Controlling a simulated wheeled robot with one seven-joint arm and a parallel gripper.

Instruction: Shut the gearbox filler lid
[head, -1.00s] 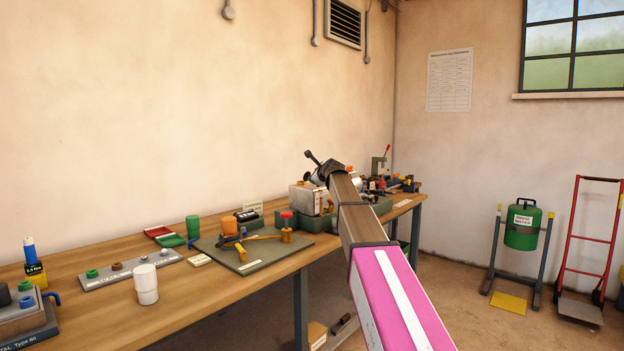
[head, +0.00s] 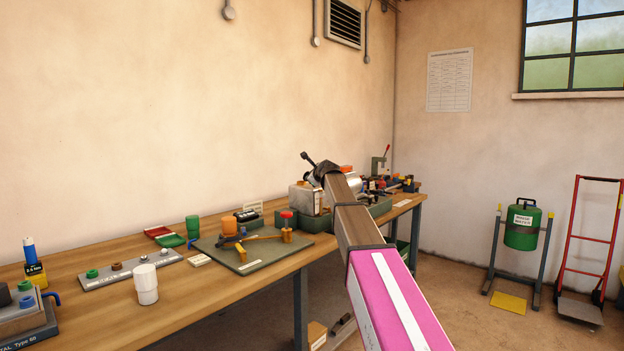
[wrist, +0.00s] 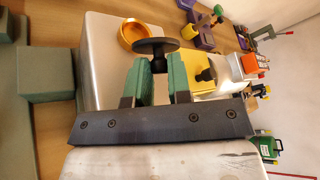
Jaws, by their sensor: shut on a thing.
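The gearbox is a pale metal box (head: 302,199) towards the far end of the bench; its top also shows in the wrist view (wrist: 100,55). An orange ring (wrist: 130,36) sits on that top. My gripper (wrist: 155,68) has green pads at either side of a black piece with a round flat head and a stem (wrist: 155,46). It is shut on this piece, which looks like the lid's knob or handle. The hinge and exact lid angle cannot be made out. In the head view my gripper (head: 322,170) is above the gearbox, partly hidden by my arm.
A yellow block (wrist: 196,62) with a black knob stands close beside the gripper. A green mat (head: 245,255) with tools lies left of the gearbox, and a white cup (head: 146,284) farther left. More bench items (head: 384,182) stand behind.

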